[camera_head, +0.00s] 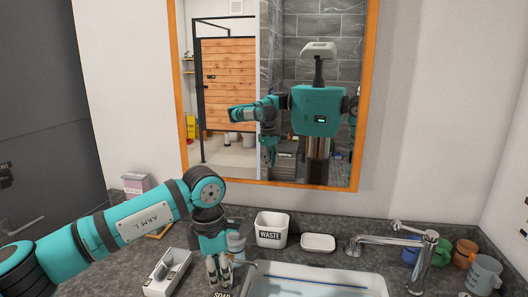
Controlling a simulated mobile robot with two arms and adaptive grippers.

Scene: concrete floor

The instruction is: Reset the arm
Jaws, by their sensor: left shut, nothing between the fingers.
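My left arm (145,218) comes in from the left and bends down at the wrist over the counter. My left gripper (218,271) points down, shut and empty, just left of the sink. A container labelled SOAP (222,294) shows only partly below its fingertips at the bottom edge. I cannot tell whether they touch. My right gripper is not in view directly.
The white sink (300,275) has a chrome faucet (385,243) at its right. A WASTE bin (271,231), a white soap dish (318,242), a grey-white box (167,272) and several mugs (484,273) stand on the dark counter. An orange-framed mirror (365,90) reflects me.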

